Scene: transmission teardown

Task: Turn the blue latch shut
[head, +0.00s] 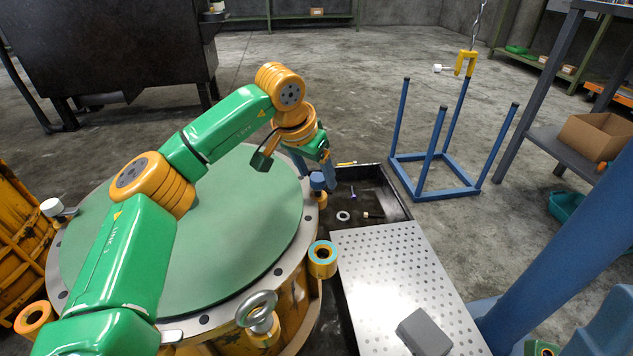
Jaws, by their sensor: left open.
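The blue latch (317,181) shows as a small blue knob at the right rim of the large round housing (285,270) with the green top. My left arm reaches over the housing from the left. Its gripper (329,181) points down at the blue latch, with the fingers open and right beside the knob. The arm and gripper cover part of the latch, so I cannot tell whether they touch or how far the latch is turned. My right gripper is not in view.
A yellow lug with a teal ring (322,259) and a metal lifting eye (257,308) stick out from the housing. A dark tray (385,190) with small parts and a perforated metal plate (395,270) lie to the right. A blue post frame (437,190) stands behind.

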